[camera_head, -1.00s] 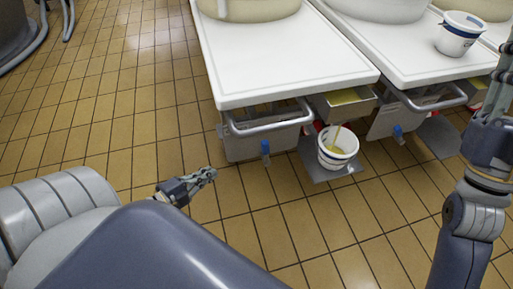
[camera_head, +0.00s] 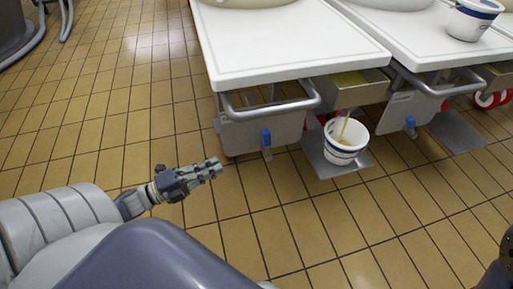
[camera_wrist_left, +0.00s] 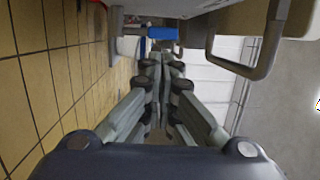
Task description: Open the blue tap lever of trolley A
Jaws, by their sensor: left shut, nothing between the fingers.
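A blue tap lever (camera_head: 266,138) hangs upright below the front edge of the nearer white-topped trolley (camera_head: 290,66). A second blue lever (camera_head: 410,122) hangs on the trolley to its right. I see no readable letter that marks trolley A. My left gripper (camera_head: 219,167) is shut and empty, to the left of and nearer me than the first lever, apart from it. In the left wrist view the shut fingers (camera_wrist_left: 163,62) point toward a blue lever (camera_wrist_left: 163,33), just beyond their tips. My right gripper is out of view.
A metal handle bar (camera_head: 270,107) sticks out beside the first lever. To its right a white bucket (camera_head: 345,141) stands on a low metal plate (camera_head: 318,153), with yellowish liquid running into it. Another bucket (camera_head: 470,19) stands on the right trolley.

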